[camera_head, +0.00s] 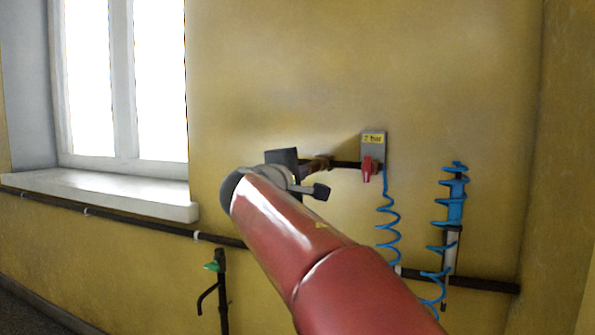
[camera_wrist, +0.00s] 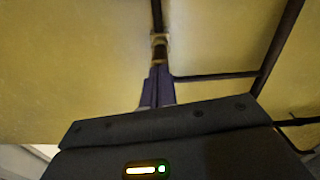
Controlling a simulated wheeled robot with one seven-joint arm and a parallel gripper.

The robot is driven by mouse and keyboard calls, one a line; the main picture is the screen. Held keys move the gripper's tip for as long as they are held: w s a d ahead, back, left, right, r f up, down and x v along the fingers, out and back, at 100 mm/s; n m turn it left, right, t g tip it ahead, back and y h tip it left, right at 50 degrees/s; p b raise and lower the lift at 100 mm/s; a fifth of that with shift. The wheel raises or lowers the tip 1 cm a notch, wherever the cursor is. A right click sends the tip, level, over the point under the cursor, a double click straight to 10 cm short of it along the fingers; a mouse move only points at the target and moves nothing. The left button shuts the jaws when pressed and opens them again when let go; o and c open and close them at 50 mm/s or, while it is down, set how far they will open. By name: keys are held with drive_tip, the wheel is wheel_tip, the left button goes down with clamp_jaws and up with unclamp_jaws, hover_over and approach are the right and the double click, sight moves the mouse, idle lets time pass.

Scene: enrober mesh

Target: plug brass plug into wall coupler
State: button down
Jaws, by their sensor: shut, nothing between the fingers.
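My gripper (camera_wrist: 160,72) is shut with nothing between its fingers, in the wrist view. Its fingertips point at a brass-coloured fitting (camera_wrist: 159,45) on a dark pipe, just beyond them. I cannot tell whether they touch it. In the head view my gripper (camera_head: 303,167) is partly hidden by my red arm, close to the wall. The brass-coloured fitting (camera_head: 321,162) shows just right of it, at the left end of a short dark pipe. I cannot make out plug and coupler as separate parts, or whether they are joined.
A grey box (camera_head: 373,141) labelled "2 bar" with a red valve handle (camera_head: 367,168) is on the wall. A blue coiled hose (camera_head: 388,212) hangs below it; another blue coil (camera_head: 455,205) hangs right. A dark pipe (camera_head: 485,285) runs low. A green-handled tap (camera_head: 214,266) is lower left.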

drive_tip(key=shift+w+d+r, duration=0.1)
drive_tip(key=shift+w+d, duration=0.05)
drive_tip(key=shift+w, duration=0.2)
idle(0.6)
drive_tip(key=b+v, duration=0.3)
drive_tip(key=v, duration=0.7)
drive_tip(key=s+d+f+m+g+y, duration=0.1)
drive_tip(key=s+d+f+m+g, duration=0.2)
drive_tip(key=d+f, duration=0.45)
drive_tip(key=s+d+f+m+g, duration=0.25)
drive_tip(key=d+f, duration=0.35)
drive_tip(key=d, duration=0.3)
drive_tip(key=s+d+f+m+g+y, duration=0.1)
drive_tip(key=s+f+m+g, duration=0.1)
drive_tip(key=s+f, duration=0.5)
drive_tip(key=s+d+f+m+g+y+p, duration=0.1)
drive_tip(key=s+d+f+m+g+y, duration=0.1)
drive_tip(key=s+f+m, duration=0.2)
drive_tip(key=s+d+f+m+g+y+p, duration=0.1)
drive_tip(key=s+f+m, duration=0.3)
drive_tip(key=s+f, duration=0.6)
drive_tip(key=shift+d+g+y, duration=0.35)
drive_tip(key=shift+g+y, duration=0.1)
drive_tip(key=shift+y, duration=0.15)
